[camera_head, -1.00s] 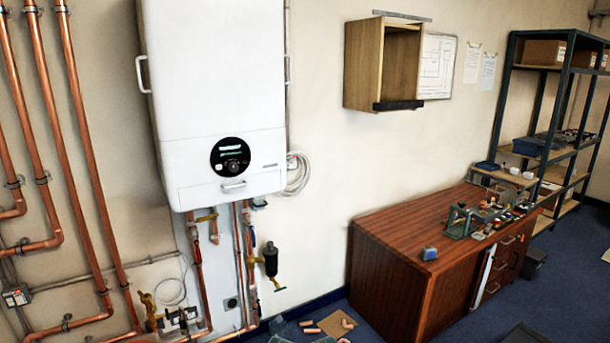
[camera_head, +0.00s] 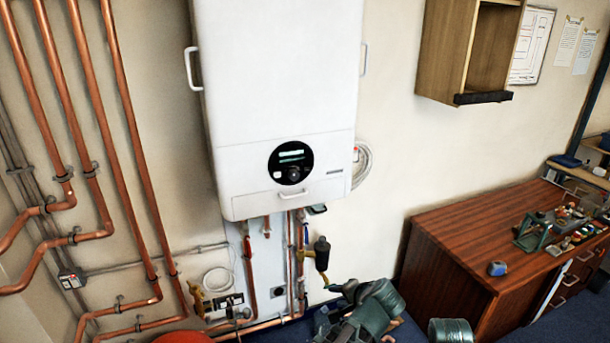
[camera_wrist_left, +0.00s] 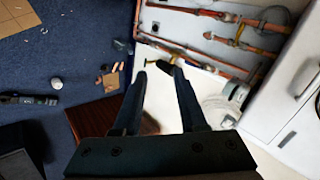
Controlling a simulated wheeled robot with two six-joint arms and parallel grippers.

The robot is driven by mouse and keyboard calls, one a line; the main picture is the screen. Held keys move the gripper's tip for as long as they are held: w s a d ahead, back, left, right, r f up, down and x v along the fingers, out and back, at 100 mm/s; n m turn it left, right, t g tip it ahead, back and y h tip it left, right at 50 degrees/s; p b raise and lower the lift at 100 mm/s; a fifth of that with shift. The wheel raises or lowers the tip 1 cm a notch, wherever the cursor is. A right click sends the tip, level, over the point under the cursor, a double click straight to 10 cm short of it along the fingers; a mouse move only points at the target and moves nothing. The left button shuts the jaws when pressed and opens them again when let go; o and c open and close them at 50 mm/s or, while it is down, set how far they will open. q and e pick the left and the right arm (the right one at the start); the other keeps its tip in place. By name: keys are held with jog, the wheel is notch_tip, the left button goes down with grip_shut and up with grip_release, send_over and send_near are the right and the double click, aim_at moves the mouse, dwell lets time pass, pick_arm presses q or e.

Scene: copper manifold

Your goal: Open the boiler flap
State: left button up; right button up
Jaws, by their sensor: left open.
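The white boiler (camera_head: 285,90) hangs on the wall in the head view. Its flap (camera_head: 330,188) is the low front panel under the round dark display, with a small white handle (camera_head: 299,194). The flap looks shut. My left gripper (camera_head: 345,291) is at the bottom, below and right of the flap, apart from it and partly hidden by its own arm. In the left wrist view, its dark fingers (camera_wrist_left: 153,72) are apart with nothing between them. A white boiler part with a handle (camera_wrist_left: 302,78) shows at the right there. My right gripper is not seen.
Copper pipes (camera_head: 130,140) run down the wall at left. More pipes and a dark fitting (camera_head: 320,252) hang under the boiler, close to my left gripper. A wooden bench (camera_head: 470,230) and an open wall cabinet (camera_head: 465,50) stand at right. The space before the flap is clear.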

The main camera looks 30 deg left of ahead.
aim_at(299, 196)
pick_arm(q)
jog(key=w+a+r+m+t+y+p, duration=0.25)
jog(key=a+r, duration=0.25)
jog(key=r, duration=0.5)
jog(key=w+a+r+m+t+y+p, duration=0.15)
jog(key=w+a+r+p, duration=0.3)
jog(key=r, duration=0.55)
jog(key=b+x, duration=0.3)
jog(key=x, duration=1)
jog(key=shift+w+a+r+t+y+b, duration=0.25)
jog(key=shift+a+r+t+y+b, duration=0.05)
jog(key=shift+a+t+y+b, duration=0.1)
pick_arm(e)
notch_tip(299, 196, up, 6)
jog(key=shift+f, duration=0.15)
pick_arm(q)
grip_shut()
